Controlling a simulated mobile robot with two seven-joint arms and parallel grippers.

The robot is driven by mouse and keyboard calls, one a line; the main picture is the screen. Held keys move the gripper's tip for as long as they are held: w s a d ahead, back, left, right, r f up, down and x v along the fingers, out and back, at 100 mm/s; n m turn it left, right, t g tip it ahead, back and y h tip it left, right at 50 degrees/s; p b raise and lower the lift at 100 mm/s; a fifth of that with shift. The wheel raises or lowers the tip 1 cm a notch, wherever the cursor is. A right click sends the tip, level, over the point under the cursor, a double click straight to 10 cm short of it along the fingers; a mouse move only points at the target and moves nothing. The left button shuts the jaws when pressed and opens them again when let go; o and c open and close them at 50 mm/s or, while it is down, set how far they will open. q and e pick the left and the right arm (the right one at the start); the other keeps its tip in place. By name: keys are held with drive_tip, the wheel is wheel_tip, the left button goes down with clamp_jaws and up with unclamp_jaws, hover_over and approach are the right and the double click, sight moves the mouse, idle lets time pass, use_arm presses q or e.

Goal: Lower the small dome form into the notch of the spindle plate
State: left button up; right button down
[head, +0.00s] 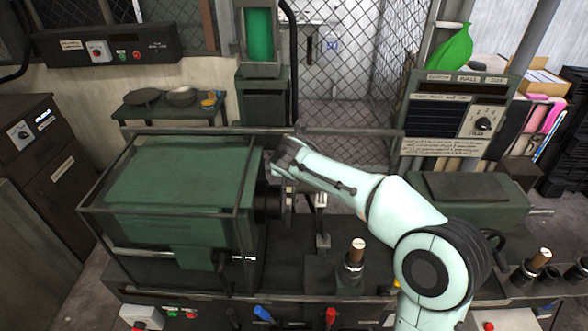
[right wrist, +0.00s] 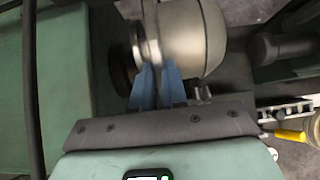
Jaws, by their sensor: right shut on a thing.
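The small dome form (right wrist: 190,38) is a smooth pale-grey metal dome with a flanged neck at its left end. My right gripper (right wrist: 158,72) is shut on this neck with its blue fingers. The dome lies sideways, its rounded end to the right in the right wrist view. The dark round spindle plate (right wrist: 121,66) is close at the left of the neck. The dark spindle end (head: 266,200) shows in the head view beside the green headstock. I cannot tell whether the neck sits in the notch. In the head view my wrist covers the fingers and most of the dome. My left gripper is out of view.
The caged green headstock (head: 180,185) stands left of my arm. A wooden-topped tool post (head: 354,258) stands in front on the lathe bed. A green tailstock (head: 470,200) is at the right. A small table (head: 165,112) with bowls stands behind.

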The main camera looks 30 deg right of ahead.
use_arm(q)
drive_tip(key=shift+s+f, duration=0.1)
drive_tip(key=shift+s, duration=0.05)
use_arm(e)
drive_tip(key=shift+f, duration=0.35)
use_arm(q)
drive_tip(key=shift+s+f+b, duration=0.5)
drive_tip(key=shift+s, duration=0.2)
use_arm(e)
drive_tip(key=shift+f, duration=0.9)
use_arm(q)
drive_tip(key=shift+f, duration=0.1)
use_arm(e)
drive_tip(key=shift+f, duration=0.2)
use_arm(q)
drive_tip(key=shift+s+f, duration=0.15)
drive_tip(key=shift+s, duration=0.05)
use_arm(e)
drive_tip(key=shift+w+a+f, duration=0.1)
drive_tip(key=shift+a+f, duration=0.1)
drive_tip(key=shift+f, duration=0.15)
drive_tip(key=shift+f, duration=0.15)
drive_tip(key=shift+f, duration=0.2)
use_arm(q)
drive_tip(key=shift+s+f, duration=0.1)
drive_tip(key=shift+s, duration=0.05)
use_arm(e)
drive_tip(key=shift+f, duration=0.25)
